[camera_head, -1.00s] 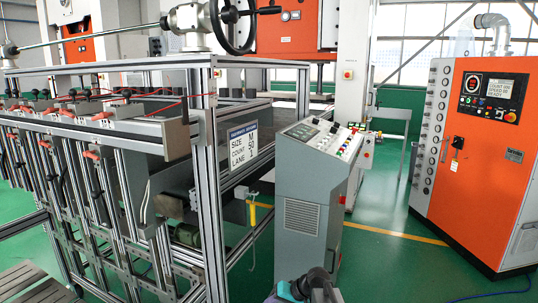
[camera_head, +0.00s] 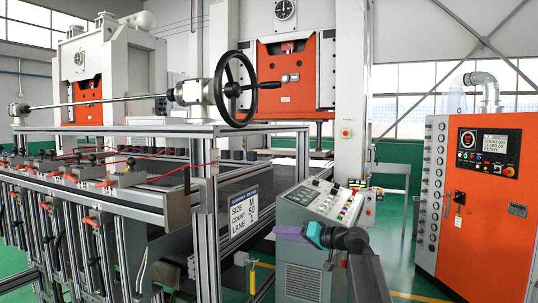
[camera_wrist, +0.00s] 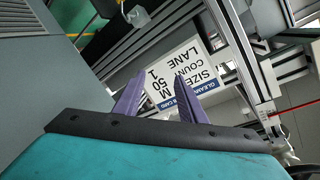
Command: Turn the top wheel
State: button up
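The top wheel (camera_head: 232,89) is a black spoked handwheel on a light grey gearbox, up on the metal frame, left of centre in the head view. A long shaft runs left from the gearbox. My gripper (camera_head: 276,232) has purple fingers and a teal body. It is well below the wheel and somewhat to its right, in front of the grey control console. In the wrist view my gripper (camera_wrist: 158,82) shows two separate fingers with nothing between them.
The grey console (camera_head: 300,262) stands close behind my arm. The aluminium frame (camera_head: 206,185) carries a white sign (camera_head: 244,212), which also shows beyond the fingers in the wrist view (camera_wrist: 182,72). An orange cabinet (camera_head: 478,205) stands at right. Space around the wheel's front looks clear.

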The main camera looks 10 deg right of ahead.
jog(key=s+d+r+n+t+y+p, duration=0.1)
jog(key=s+d+r, duration=0.1)
jog(key=r, duration=1)
jog(key=s+d+r+n+t+y, duration=0.1)
jog(key=r+t, duration=0.1)
jog(key=r, duration=1)
jog(key=n+y+p, duration=0.1)
jog(key=n+y, duration=0.2)
send_near(280, 87)
jog(key=shift+s+d+f+t, duration=0.25)
jog(key=shift+s+f+t, duration=0.05)
jog(key=shift+f, duration=0.05)
jog(key=shift+m, duration=0.3)
jog(key=p+x, duration=0.6)
jog(key=x, duration=0.6)
jog(key=shift+w+a+r, duration=0.2)
jog(key=shift+w+r, duration=0.05)
jog(key=shift+w+a+r, duration=0.1)
jog(key=shift+w+a, duration=0.25)
jog(key=shift+a, duration=0.1)
